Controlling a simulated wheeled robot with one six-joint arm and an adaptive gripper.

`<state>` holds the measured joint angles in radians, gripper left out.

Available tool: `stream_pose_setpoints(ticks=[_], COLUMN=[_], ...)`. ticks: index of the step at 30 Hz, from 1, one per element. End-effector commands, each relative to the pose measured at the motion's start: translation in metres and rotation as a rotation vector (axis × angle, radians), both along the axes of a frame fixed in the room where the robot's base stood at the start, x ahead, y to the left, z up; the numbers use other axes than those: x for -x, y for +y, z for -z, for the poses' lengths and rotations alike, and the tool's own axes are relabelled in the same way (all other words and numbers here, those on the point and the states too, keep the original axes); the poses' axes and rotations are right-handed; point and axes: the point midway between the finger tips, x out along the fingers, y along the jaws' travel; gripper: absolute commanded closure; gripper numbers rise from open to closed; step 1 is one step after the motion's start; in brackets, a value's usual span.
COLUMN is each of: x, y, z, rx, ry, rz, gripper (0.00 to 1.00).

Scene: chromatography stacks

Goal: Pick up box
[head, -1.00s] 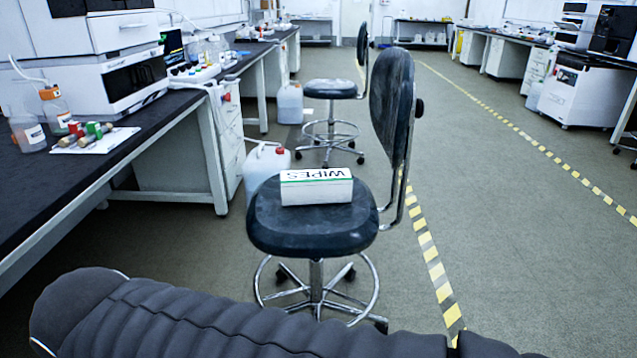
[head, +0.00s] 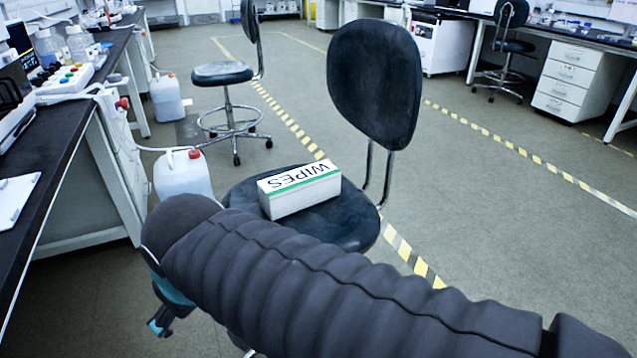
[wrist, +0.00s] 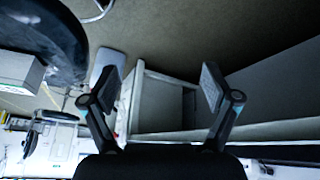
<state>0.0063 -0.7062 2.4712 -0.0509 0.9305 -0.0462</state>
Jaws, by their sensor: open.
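The box (head: 300,190) is white with a green stripe and the word WIPES on top. It lies on the dark seat of the near chair (head: 345,222) in the head view. In the wrist view the box (wrist: 18,72) shows at the left edge, on the dark seat (wrist: 55,35). My gripper (wrist: 158,85) is open and empty, with its two fingers apart. It is to the side of the box, apart from it, with floor and a bench cabinet beyond the fingers. In the head view my arm covers the front of the chair, and only a little of the gripper (head: 160,322) shows.
A black-topped bench (head: 60,140) runs along the left. A white jerrycan (head: 182,175) with a red cap stands on the floor between bench and chair. The near chair's backrest (head: 375,85) rises behind the box. A second stool (head: 222,75) stands farther back. Floor on the right is open.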

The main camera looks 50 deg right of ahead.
Motion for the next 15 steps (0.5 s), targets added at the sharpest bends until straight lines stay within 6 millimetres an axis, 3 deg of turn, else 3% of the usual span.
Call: stream_pose_setpoints(ticks=[5,15], x=[-0.022,-0.078], y=[-0.039,-0.144], z=[0.003,-0.002], rx=[0.218,0.645], ry=[0.177,0.684], rz=[-0.146,-0.479], gripper=[0.0,0.0])
